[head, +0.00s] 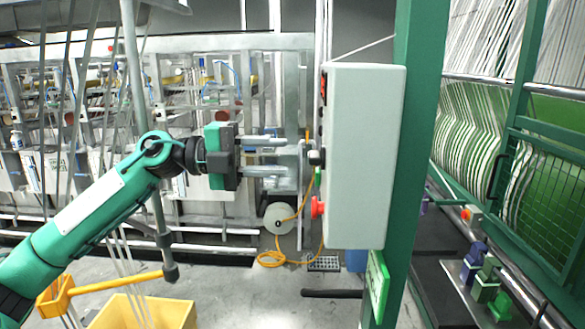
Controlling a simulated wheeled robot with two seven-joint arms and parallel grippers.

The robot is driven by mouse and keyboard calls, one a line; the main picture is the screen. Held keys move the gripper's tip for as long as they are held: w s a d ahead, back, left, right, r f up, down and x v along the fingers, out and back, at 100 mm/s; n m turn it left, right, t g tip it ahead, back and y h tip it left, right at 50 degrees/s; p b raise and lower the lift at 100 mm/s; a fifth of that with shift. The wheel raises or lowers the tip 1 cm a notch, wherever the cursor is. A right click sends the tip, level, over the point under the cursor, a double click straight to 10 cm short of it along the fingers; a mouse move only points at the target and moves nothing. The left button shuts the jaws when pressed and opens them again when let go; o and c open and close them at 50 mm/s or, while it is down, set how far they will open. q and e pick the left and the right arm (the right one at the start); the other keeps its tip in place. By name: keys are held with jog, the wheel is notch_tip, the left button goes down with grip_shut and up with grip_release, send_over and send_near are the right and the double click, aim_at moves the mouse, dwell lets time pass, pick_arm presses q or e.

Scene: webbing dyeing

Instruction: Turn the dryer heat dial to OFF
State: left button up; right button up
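A pale grey control box (365,155) is mounted on a green post, and its left-hand face is seen nearly edge-on. A small dark knob (317,157) sticks out of that face and looks like the dial; its markings and setting cannot be read. A red-orange switch (317,207) sticks out below it. My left gripper (284,156) points right toward the knob, level with it. Its two fingers are apart with nothing between them, and their tips stop a little short of the knob. My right gripper is not in view.
The green post (414,130) stands just right of the box. A yellow bin (145,312) is at the lower left. An orange hose (272,259) lies on the floor behind. Machinery with white strands fills the back and the right side.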

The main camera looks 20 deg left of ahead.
pick_arm(q)
jog(key=b+v, duration=0.3)
jog(key=v, duration=0.6)
jog(key=shift+a+b, duration=0.2)
jog(key=shift+b, duration=0.1)
